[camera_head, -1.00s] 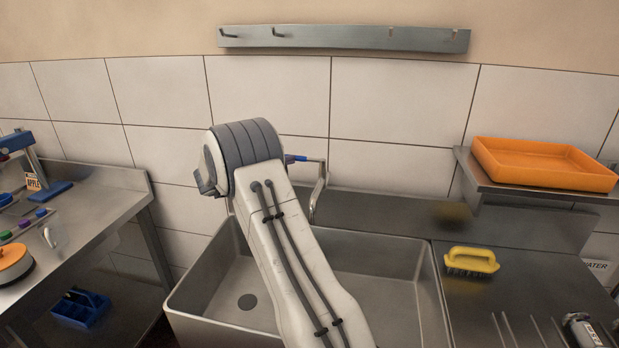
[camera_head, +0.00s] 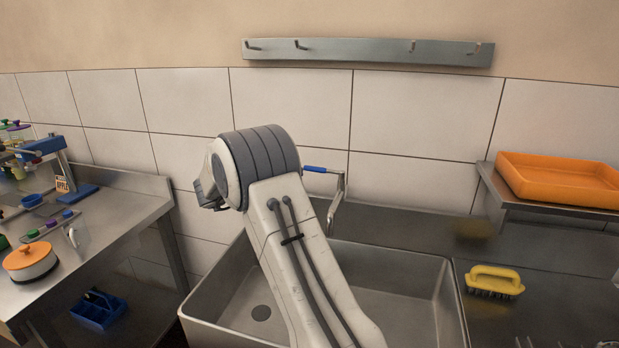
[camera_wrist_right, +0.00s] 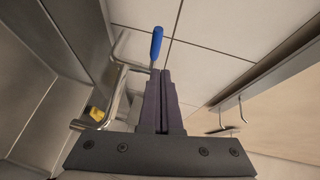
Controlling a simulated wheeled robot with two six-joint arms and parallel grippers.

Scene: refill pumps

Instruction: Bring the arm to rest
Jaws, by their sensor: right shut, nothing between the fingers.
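My right arm rises from the bottom over the sink (camera_head: 228,290) in the head view. Its large grey-and-white wrist end hides most of the right gripper there. In the right wrist view my right gripper (camera_wrist_right: 160,73) has its two dark fingers together, with nothing between them. A tap with a blue lever (camera_head: 315,169) stands behind the sink, right of my wrist. In the right wrist view the blue lever (camera_wrist_right: 156,44) shows just past the fingertips; I cannot tell how far apart they are. My left gripper is not in view.
An orange tray (camera_head: 560,182) sits on a shelf at right. A yellow brush (camera_head: 494,280) lies on the counter right of the sink. A hook rail (camera_head: 365,52) is on the wall. The left bench holds an orange-lidded pot (camera_head: 28,260); a blue caddy (camera_head: 99,310) is below.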

